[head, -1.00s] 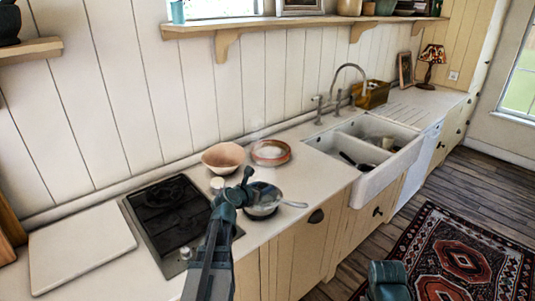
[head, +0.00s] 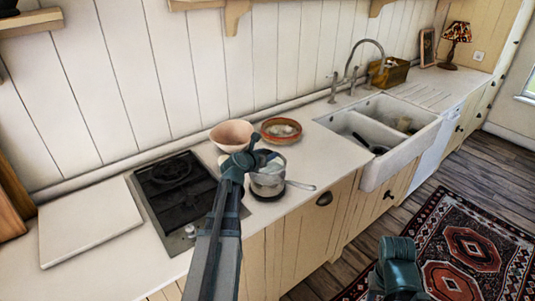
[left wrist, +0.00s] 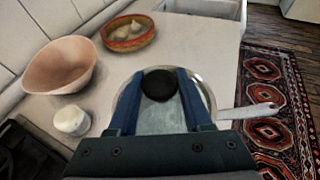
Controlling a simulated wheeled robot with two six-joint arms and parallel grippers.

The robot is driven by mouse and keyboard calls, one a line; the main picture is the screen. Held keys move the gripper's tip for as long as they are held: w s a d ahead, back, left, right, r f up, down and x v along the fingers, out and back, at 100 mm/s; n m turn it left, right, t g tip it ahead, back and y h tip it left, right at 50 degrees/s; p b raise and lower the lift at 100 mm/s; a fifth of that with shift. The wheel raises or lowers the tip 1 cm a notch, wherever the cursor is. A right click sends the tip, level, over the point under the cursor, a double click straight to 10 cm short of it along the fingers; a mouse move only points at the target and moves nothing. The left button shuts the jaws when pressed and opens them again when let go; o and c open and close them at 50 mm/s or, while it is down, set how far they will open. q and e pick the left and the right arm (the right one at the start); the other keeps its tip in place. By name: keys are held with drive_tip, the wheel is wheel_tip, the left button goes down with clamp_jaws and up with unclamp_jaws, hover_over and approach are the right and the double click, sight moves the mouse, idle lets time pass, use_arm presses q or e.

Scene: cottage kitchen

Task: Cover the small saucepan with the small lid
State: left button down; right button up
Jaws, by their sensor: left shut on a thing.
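The small saucepan (head: 268,187) stands upright on the counter's front edge. Its handle (head: 301,186) points right, and it also shows in the left wrist view (left wrist: 252,112). My left gripper (head: 244,160) is at the saucepan's upper left in the head view. In the left wrist view its fingers (left wrist: 158,98) are shut on the black knob (left wrist: 158,84) of the small lid (left wrist: 160,121), which looks like clear glass. The lid is over the saucepan; I cannot tell whether it touches the rim. My right gripper does not show; only part of my right arm does.
A pinkish bowl (head: 231,133), an orange-red dish (head: 281,131) with pale items and a small white pot (left wrist: 72,121) stand behind. The dark hob (head: 175,198) and a white board (head: 88,222) lie left. The double sink (head: 386,135) is right, with bare counter (head: 325,150) before it.

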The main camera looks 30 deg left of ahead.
use_arm(q)
drive_tip(key=shift+f+b, duration=1.3)
drive_tip(key=shift+f, duration=0.45)
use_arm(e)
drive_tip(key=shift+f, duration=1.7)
use_arm(q)
drive_tip(key=shift+f+b, duration=0.55)
drive_tip(key=shift+b, duration=0.05)
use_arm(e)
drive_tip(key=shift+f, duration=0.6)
use_arm(q)
drive_tip(key=c, duration=0.6)
unclamp_jaws()
drive_tip(key=shift+s, duration=0.1)
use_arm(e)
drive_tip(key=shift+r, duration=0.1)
use_arm(q)
drive_tip(key=p+v, duration=0.4)
drive_tip(key=v, duration=0.7)
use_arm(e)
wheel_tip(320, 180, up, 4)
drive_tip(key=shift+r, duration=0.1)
